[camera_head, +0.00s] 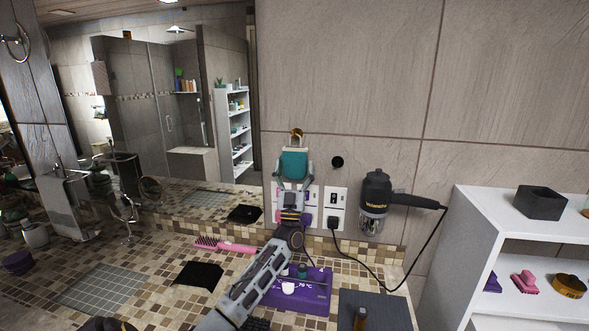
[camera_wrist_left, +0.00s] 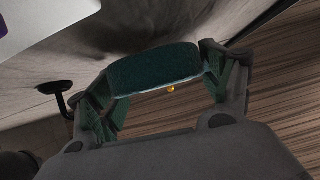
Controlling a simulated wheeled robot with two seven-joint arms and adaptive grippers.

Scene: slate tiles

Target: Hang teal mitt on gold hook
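The teal mitt (camera_head: 294,163) is upright against the tiled wall, between the two fingers of my left gripper (camera_head: 293,178). The gold hook (camera_head: 297,132) shows on the wall just above the mitt's top edge. In the left wrist view the mitt (camera_wrist_left: 154,70) spans the gap between the fingers, which touch both its sides. A small gold spot (camera_wrist_left: 171,89) shows at its edge there. Whether the mitt's loop is around the hook cannot be told. My right gripper is not in view.
A black round knob (camera_head: 337,162) is on the wall right of the mitt. A hair dryer (camera_head: 375,200) hangs further right, its cord above the counter. A purple tray (camera_head: 310,297), a pink brush (camera_head: 226,246) and a black cloth-like square (camera_head: 199,275) lie below. White shelves (camera_head: 470,235) stand at right.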

